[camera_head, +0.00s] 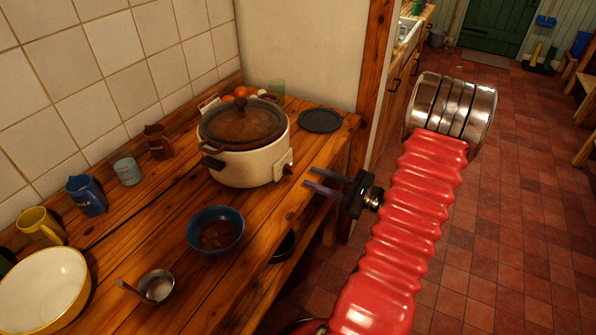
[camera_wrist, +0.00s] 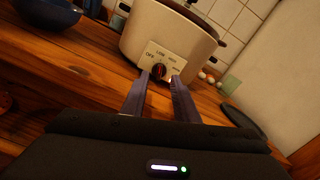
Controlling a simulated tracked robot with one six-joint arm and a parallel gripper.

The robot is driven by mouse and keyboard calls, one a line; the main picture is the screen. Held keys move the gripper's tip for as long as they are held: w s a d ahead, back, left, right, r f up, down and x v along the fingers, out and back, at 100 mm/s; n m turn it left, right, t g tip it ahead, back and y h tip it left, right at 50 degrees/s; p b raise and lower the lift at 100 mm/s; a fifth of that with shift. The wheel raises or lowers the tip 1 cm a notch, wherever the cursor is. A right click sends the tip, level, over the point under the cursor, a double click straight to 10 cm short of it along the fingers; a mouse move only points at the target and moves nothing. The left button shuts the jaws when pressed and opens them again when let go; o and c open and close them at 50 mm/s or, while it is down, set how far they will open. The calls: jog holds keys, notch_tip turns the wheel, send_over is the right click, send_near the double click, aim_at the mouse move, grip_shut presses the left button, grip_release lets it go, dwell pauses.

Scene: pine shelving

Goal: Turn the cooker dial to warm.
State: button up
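The cooker (camera_head: 250,165) is a cream pot with a dark lid, standing on the wooden counter. Its dial (camera_wrist: 159,70) is dark with a red mark, on a pale panel (camera_wrist: 165,60) with OFF at left, LOW and HIGH above, and a small label at right. The exact pointing of the dial is too small to tell. In the head view the dial (camera_head: 288,169) sticks out from the cooker's right side. My gripper (camera_head: 311,178) is open and empty, a short gap from the dial. In the wrist view its fingers (camera_wrist: 159,80) stand apart, one either side of the dial.
A blue bowl (camera_head: 215,231) stands in front of the cooker, and a dark plate (camera_head: 320,121) lies behind it to the right. Mugs, a ladle (camera_head: 154,287) and a large cream bowl (camera_head: 42,290) are further left. The tiled floor at right is open.

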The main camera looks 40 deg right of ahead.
aim_at(291, 169)
jog(key=shift+x, duration=3.45)
